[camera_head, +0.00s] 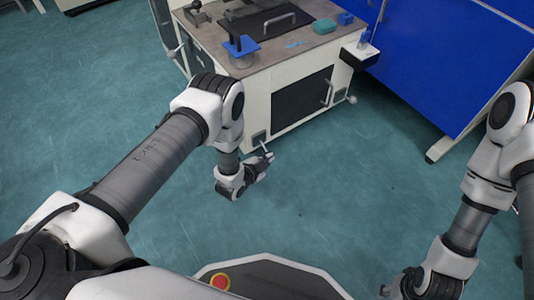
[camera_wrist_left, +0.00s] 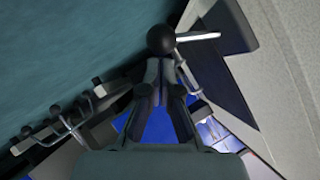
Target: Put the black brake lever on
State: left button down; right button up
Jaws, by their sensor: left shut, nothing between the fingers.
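The machine's white cabinet (camera_head: 258,108) stands ahead of me. A small lever (camera_head: 265,147) with a thin pale rod sticks out low at its near left corner, beside a dark plate (camera_head: 259,138). In the left wrist view, a black ball knob (camera_wrist_left: 161,39) on a pale rod (camera_wrist_left: 199,36) shows just beyond my fingertips. My left gripper (camera_head: 268,158) is low by that corner, its fingers together and empty; its fingertips (camera_wrist_left: 160,66) also show in the wrist view. I cannot tell whether they touch the knob. My right gripper (camera_head: 396,289) is at the bottom edge, partly cut off.
A dark door panel (camera_head: 300,97) fills the cabinet's front, with a handle and another lever (camera_head: 350,99) at its right. A blue cabinet (camera_head: 440,60) stands right. The floor (camera_head: 350,190) between is clear.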

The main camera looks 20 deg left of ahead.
pick_arm(q)
jog(key=shift+f, duration=0.4)
jog(key=shift+f, duration=0.1)
dwell(0.3)
